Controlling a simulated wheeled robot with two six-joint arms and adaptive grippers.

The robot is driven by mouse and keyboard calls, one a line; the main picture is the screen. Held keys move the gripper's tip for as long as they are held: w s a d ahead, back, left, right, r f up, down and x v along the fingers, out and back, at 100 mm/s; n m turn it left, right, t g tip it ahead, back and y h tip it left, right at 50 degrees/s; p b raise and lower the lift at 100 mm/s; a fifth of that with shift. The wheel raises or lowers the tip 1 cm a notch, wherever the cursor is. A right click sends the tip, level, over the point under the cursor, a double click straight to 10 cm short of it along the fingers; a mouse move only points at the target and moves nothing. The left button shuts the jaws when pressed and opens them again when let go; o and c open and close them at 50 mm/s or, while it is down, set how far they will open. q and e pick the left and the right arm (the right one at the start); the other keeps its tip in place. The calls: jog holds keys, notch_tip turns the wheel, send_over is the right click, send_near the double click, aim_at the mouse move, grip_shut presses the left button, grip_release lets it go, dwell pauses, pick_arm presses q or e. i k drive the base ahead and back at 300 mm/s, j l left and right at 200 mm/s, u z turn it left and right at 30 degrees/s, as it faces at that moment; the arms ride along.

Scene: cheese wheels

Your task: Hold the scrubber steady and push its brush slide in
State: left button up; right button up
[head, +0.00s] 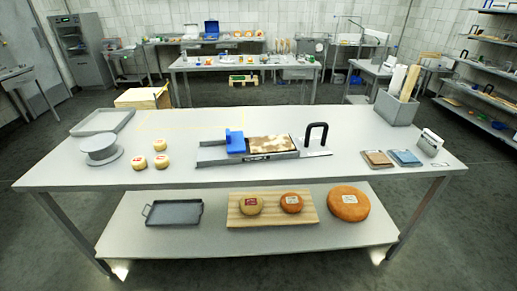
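The scrubber (283,155) lies on the grey worktable, a long low metal device near the middle. A blue block (236,142) stands towards its left end. A brown-and-cream patterned pad (270,144) lies in its middle. At its right end a flat plate (318,152) sticks out, with a black arched handle (317,125) standing at that end. This looks like the brush slide, pulled out to the right; its bristles cannot be made out. Neither of my grippers is in the head view, and nothing touches the scrubber.
Small cheeses (161,161), a round grey stand (101,150) and a shallow tray (104,121) are on the left of the worktable (200,178). Brown and blue pads (404,158), a metal holder (429,142) and a grey bin (396,108) are on the right. The front edge is clear.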

aim_at(235, 140)
jog(key=i+l, duration=0.2)
jog(key=i, duration=0.3)
jog(key=i+l, duration=0.25)
jog(key=i, duration=0.25)
jog(key=i+l, duration=0.2)
jog(key=i, duration=0.3)
jog(key=k, duration=0.5)
jog(key=l, duration=0.05)
